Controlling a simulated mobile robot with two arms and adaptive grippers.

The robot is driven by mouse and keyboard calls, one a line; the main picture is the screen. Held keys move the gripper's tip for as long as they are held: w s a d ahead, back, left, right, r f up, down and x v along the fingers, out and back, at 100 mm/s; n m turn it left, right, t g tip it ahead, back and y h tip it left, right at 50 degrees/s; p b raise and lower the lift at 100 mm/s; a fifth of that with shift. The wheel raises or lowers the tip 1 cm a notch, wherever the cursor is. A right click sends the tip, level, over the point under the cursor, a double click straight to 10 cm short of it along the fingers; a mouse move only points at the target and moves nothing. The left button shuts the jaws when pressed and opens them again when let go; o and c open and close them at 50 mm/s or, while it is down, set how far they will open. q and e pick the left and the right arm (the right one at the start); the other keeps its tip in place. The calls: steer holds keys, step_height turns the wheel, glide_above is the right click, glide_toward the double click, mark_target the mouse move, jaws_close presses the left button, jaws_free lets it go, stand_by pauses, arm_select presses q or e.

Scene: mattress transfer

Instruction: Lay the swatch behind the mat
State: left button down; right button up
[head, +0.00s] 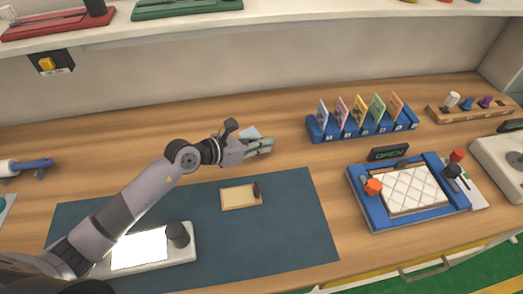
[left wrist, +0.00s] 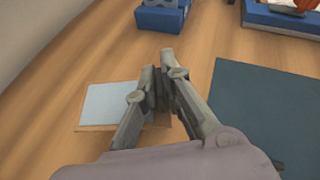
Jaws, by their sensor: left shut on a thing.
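The swatch (head: 250,132) is a small light-blue piece behind the mat, partly hidden by my left gripper (head: 268,145) in the head view. In the left wrist view the swatch (left wrist: 108,102) shows left of the fingers, with a brown strip along its near edge. My left gripper (left wrist: 166,62) is shut on the swatch by its right side. The swatch is over bare wood; I cannot tell whether it touches the table. The mat (head: 295,220) is a large dark blue-grey sheet, and its corner shows at right in the left wrist view (left wrist: 260,110). My right gripper is not in view.
On the mat are a tan plate (head: 238,197) with a dark knob and a white device (head: 188,255) with a bright panel. A blue rack (head: 325,131) of coloured cards stands right of the swatch. A blue-framed fixture (head: 364,205) is further right.

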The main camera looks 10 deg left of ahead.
arm_select(q)
step_height(320, 180, down, 4)
steer(key=shift+r, duration=0.2)
steer(key=shift+f, duration=0.1)
steer(key=c, duration=1.7)
jaws_free()
